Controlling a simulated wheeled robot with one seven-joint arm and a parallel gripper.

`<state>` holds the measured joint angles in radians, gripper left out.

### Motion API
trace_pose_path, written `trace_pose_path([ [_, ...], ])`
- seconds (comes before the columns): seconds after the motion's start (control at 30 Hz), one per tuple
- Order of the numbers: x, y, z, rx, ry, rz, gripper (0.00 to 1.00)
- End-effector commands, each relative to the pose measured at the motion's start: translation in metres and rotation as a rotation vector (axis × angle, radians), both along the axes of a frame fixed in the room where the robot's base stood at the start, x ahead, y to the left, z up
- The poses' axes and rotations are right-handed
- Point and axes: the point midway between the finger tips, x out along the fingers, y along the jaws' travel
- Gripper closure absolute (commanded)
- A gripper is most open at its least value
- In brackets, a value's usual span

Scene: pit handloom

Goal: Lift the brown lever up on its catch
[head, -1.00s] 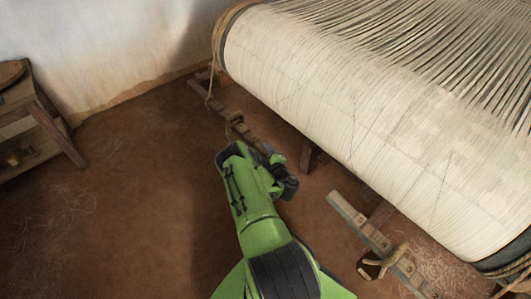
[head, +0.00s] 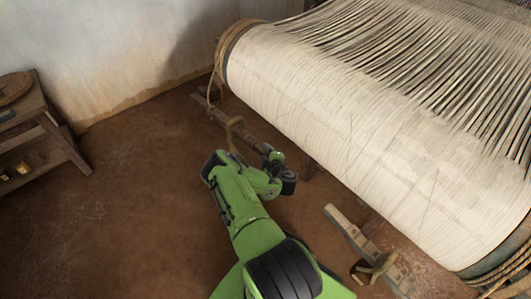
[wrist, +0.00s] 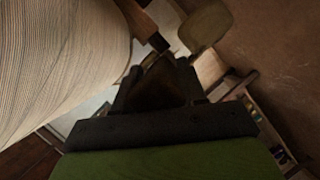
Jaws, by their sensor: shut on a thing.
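The brown lever (head: 250,140) is a dark wooden bar low beside the left end of the cloth beam, running from the back left toward my gripper. A tan loop (head: 235,132), apparently its catch, stands around or beside it; I cannot tell which. My gripper (head: 270,156) is at the lever's near end, partly hidden by my own wrist. In the wrist view, my gripper (wrist: 158,78) is shut on the lever, and a brown length of it (wrist: 145,24) shows beyond the fingers. The loop also shows there (wrist: 205,25). The gripped part is dark.
The broad cream cloth beam (head: 350,130) is close on the right, above the lever. A second wooden bar with a rope loop (head: 365,245) lies at the lower right. A wooden stand (head: 45,135) is at the left wall. The floor between is clear.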

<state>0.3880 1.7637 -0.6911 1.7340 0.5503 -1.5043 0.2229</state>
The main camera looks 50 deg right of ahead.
Motion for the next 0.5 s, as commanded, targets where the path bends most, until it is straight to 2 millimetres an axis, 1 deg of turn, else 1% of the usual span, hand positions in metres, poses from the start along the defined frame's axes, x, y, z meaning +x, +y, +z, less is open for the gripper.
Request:
trace_pose_path([
  [0.03,-0.0013,0.0015,-0.0044,0.009,0.001,-0.003,1.00],
  [0.17,-0.0017,0.0017,-0.0056,0.010,0.001,-0.004,1.00],
  [0.2,-0.0019,0.0017,-0.0057,0.011,0.002,-0.004,0.55],
  [0.27,-0.0019,0.0017,-0.0058,0.010,0.002,-0.005,0.45],
  [0.3,-0.0019,0.0016,-0.0056,0.010,0.002,-0.005,0.39],
  [0.5,-0.0017,0.0011,-0.0046,0.008,0.001,-0.004,0.39],
])
